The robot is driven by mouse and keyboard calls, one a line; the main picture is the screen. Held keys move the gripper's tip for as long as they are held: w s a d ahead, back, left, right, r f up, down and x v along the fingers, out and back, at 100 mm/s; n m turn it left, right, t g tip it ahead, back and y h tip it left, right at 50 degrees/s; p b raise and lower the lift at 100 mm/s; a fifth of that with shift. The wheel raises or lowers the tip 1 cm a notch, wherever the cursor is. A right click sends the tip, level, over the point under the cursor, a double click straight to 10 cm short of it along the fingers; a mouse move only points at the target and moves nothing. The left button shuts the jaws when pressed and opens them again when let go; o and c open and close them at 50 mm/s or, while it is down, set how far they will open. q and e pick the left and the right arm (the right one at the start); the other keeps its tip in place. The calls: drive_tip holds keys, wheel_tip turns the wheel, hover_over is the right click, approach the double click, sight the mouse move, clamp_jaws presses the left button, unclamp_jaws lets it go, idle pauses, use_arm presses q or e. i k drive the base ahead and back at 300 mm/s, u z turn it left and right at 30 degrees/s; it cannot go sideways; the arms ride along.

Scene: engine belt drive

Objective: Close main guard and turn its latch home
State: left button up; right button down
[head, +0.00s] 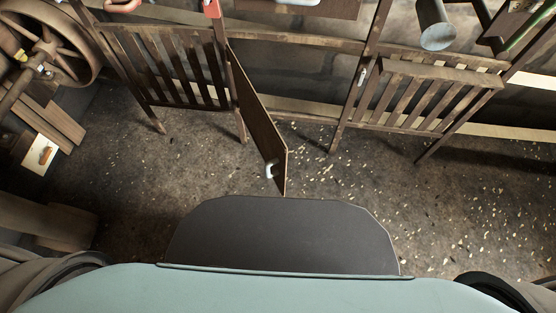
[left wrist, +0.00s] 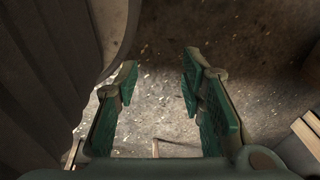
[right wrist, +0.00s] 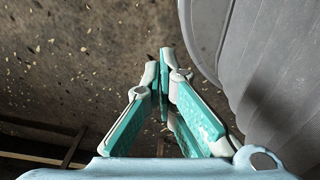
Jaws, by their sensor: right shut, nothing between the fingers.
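The main guard (head: 258,118) is a brown panel hinged at its left edge on the frame beside the left slatted section. It stands swung open toward me in the head view, with a pale handle (head: 271,170) near its lower free end. A small pale metal piece, perhaps the latch (head: 362,76), sits on the post right of the opening. My left gripper (left wrist: 158,82) is open and empty above the floor in the left wrist view. My right gripper (right wrist: 166,58) is shut and empty in the right wrist view. Neither gripper shows in the head view.
Slatted guards stand left (head: 165,65) and right (head: 425,95) of the opening. A large spoked wheel (head: 55,40) is at the far left, above some planks and a card (head: 42,154). A grey cylinder (head: 434,25) is at upper right. The speckled floor right of the panel is clear.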

sight(270, 145)
drive_tip(key=k, duration=1)
drive_tip(key=u, duration=1.15)
drive_tip(key=i, duration=0.5)
drive_tip(key=z, duration=0.05)
